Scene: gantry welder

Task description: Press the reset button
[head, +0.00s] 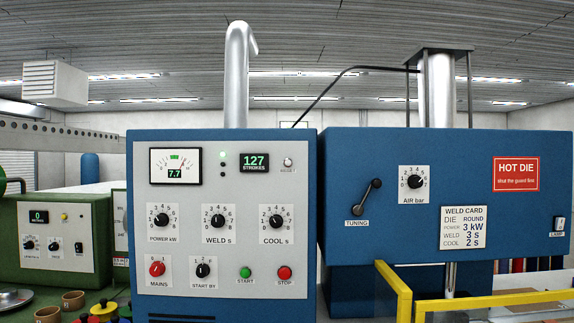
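The reset button (288,162) is a small pale round button on the upper right of the grey control panel (170,215), with a RESET label under it. It sits just right of the strokes counter (255,162), which reads 127. Neither of my grippers shows in the head view, so nothing is seen touching the button.
The panel also carries a meter, several knobs, a green start button (245,272) and a red stop button (285,273). A blue press head (350,240) with a tuning crank stands to the right. A yellow guard rail (398,290) is at lower right.

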